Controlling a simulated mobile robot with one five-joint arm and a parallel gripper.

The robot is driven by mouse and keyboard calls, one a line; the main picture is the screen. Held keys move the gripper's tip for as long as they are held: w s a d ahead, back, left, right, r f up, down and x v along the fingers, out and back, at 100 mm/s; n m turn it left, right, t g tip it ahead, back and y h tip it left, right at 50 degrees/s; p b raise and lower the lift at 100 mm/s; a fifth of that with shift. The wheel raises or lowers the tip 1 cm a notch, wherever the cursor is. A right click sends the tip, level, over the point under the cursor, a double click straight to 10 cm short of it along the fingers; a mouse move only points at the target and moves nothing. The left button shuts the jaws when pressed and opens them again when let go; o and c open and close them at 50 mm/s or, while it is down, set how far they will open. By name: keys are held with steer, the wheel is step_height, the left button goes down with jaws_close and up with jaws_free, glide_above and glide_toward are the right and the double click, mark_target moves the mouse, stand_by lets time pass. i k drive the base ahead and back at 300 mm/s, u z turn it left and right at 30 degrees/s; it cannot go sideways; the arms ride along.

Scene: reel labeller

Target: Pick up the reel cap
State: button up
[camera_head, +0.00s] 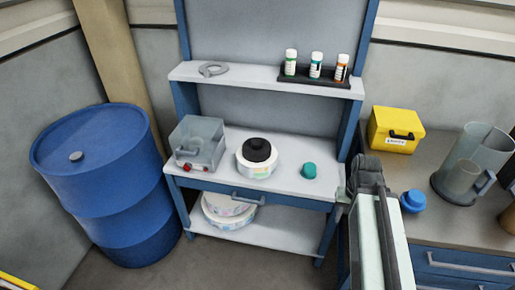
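A white reel with coloured labels (257,167) lies on the middle shelf of the blue and grey workstation. A black knobbed cap (257,151) sits on top of it, and I take this to be the reel cap. My arm rises from the bottom right. Its end, with my gripper (346,194), is at the right edge of the workstation, to the right of the reel and apart from it. The fingers are too small and too hidden by the arm to tell whether they are open or shut. No held object shows.
A clear box (198,146) stands left of the reel, and a teal knob (309,170) right of it. Small bottles (315,66) stand in a rack on the upper shelf. A blue drum (105,185) is at left. A yellow box (396,129) and blue cap (413,201) are on the right bench.

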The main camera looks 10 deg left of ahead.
mark_target(255, 150)
steer(key=u, duration=1)
steer(key=i, duration=1.35)
steer(key=u, duration=1.4)
